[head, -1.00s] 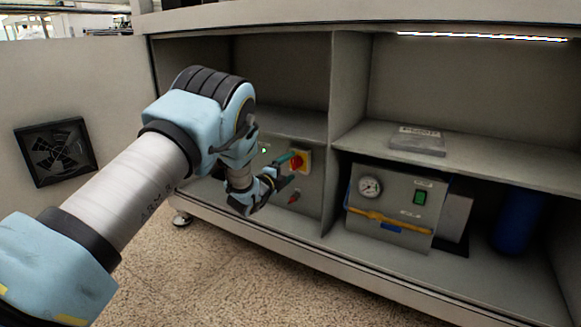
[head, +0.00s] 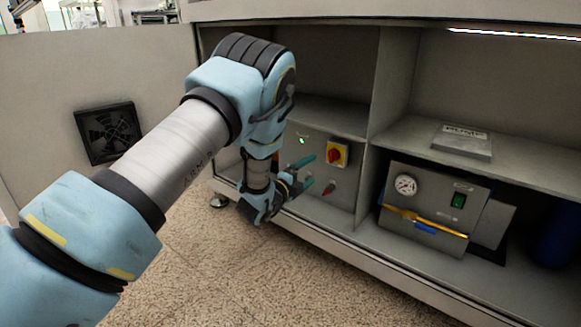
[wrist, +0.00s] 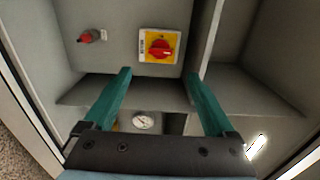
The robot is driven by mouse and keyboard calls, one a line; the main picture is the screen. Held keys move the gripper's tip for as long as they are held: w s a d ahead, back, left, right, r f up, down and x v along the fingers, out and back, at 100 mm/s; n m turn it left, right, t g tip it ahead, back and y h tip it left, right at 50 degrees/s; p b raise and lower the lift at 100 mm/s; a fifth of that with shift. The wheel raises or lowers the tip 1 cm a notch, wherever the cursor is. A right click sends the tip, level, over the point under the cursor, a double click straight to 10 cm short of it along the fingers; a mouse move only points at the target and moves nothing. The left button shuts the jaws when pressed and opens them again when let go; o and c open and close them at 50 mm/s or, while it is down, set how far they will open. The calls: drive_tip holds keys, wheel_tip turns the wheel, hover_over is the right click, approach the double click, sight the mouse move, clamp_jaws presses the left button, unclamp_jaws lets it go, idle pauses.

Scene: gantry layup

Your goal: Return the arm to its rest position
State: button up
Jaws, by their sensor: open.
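My arm reaches from the lower left of the head view to the cabinet front. My gripper (head: 309,171) is open and empty, its teal fingers pointing at the control panel. It stands just left of the red rotary switch on a yellow plate (head: 337,154), apart from it in the picture. In the wrist view my gripper (wrist: 157,78) has its two fingers spread wide with nothing between the tips. The rotary switch (wrist: 160,47) lies beyond the tips, its red handle crosswise. A smaller red knob (head: 329,188) sits below the switch; it also shows in the wrist view (wrist: 88,36).
A lit green lamp (head: 302,140) is on the panel. The right bay holds a gauge box (head: 430,208) with a yellow bar, and a blue cylinder (head: 556,236). A grey block (head: 462,142) lies on the shelf. A vented panel (head: 108,132) stands left. The speckled floor (head: 250,280) is clear.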

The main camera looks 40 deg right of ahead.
drive_tip(key=w+a+r+n+t+y+p, duration=0.1)
drive_tip(key=w+a+r+n+t+y, duration=0.1)
drive_tip(key=w+a+n+y, duration=0.3)
drive_tip(key=w+a+r+n+t+y, duration=0.1)
drive_tip(key=w+a+r+n+t, duration=0.15)
drive_tip(key=w+a, duration=0.5)
drive_tip(key=w+a+r+n+y+p, duration=0.15)
drive_tip(key=a+n+y, duration=0.35)
drive_tip(key=a, duration=0.7)
drive_tip(key=w+a+r+n+y, duration=0.1)
drive_tip(key=a+r+n+y, duration=0.1)
drive_tip(key=a+n, duration=0.7)
drive_tip(key=s+a+r+n+g+y+p, duration=0.3)
drive_tip(key=s+a+n+g, duration=0.65)
drive_tip(key=s+a, duration=1.35)
wheel_tip(320, 180, up, 39)
drive_tip(key=w+a+n+t+y+p, duration=0.1)
drive_tip(key=w+t+p, duration=0.1)
drive_tip(key=p, duration=3.5)
drive_tip(key=shift+a, duration=0.2)
drive_tip(key=shift+r, duration=0.1)
